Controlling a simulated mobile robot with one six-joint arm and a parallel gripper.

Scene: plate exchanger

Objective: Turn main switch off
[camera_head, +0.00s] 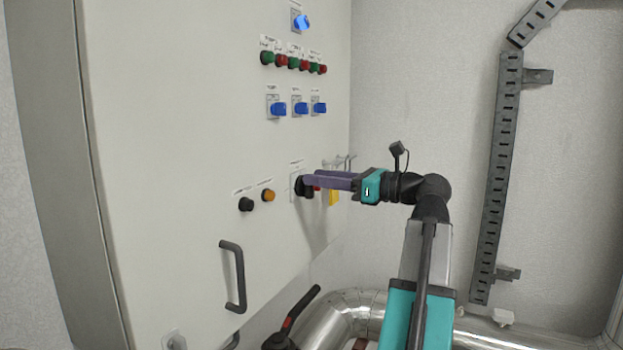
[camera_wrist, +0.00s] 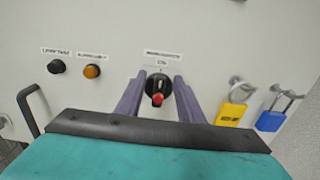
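The main switch (camera_wrist: 158,82) is a round black rotary knob with a red part at its lower end, on the light cabinet door, with a label above it. In the wrist view it lies between the tips of my gripper's two purple fingers (camera_wrist: 156,90). The fingers are apart, one on each side; I cannot tell whether they touch it. In the head view, my gripper (camera_head: 318,180) reaches the switch (camera_head: 301,187) from the right, and its fingers partly hide it.
An orange lamp (camera_wrist: 92,71) and a black knob (camera_wrist: 56,66) sit left of the switch. A yellow padlock (camera_wrist: 230,114) and a blue padlock (camera_wrist: 272,120) hang to its right. A door handle (camera_head: 234,275) projects below left. Pipes (camera_head: 345,315) run below.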

